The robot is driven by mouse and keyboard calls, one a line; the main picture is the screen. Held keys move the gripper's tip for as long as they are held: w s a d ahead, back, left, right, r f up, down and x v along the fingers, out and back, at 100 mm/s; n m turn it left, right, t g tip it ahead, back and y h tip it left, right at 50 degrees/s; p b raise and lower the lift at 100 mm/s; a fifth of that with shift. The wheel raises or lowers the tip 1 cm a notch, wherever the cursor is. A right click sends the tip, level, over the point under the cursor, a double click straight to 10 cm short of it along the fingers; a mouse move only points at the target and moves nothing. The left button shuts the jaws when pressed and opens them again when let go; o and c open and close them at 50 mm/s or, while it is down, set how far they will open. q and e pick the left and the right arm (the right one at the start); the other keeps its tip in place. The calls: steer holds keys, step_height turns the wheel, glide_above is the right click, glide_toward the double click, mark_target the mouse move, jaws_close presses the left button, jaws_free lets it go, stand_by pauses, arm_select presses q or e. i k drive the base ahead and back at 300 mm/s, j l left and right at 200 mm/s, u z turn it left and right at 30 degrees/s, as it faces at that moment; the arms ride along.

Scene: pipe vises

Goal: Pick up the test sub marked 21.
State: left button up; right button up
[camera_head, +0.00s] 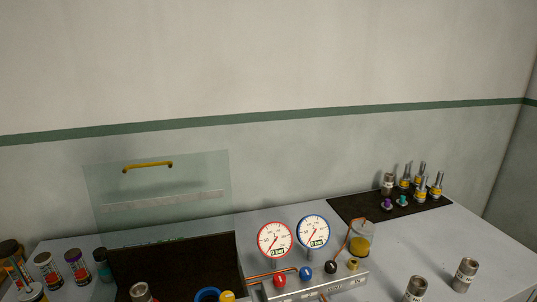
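Several short metal cylinders that look like test subs show in the head view. One metal cylinder (465,275) stands at the right of the grey table, and a second one (415,290) stands nearer, cut by the bottom edge. Another metal piece (388,184) stands on the dark mat at the back right. A further metal top (140,292) shows at the bottom left, mostly out of frame. The markings are too small to read, so I cannot tell which is 21. Neither of my grippers is in view.
A red-rimmed gauge (276,240) and a blue-rimmed gauge (313,231) rise above a valve block (340,284). A clear shield (160,200) with a yellow handle stands behind a dark mat (180,262). Capped containers (77,266) stand left. Fittings (421,188) crowd the back-right mat (345,207).

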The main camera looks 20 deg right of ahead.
mark_target(465, 273)
steer(key=z, duration=1.95)
steer(key=i+l, duration=0.5)
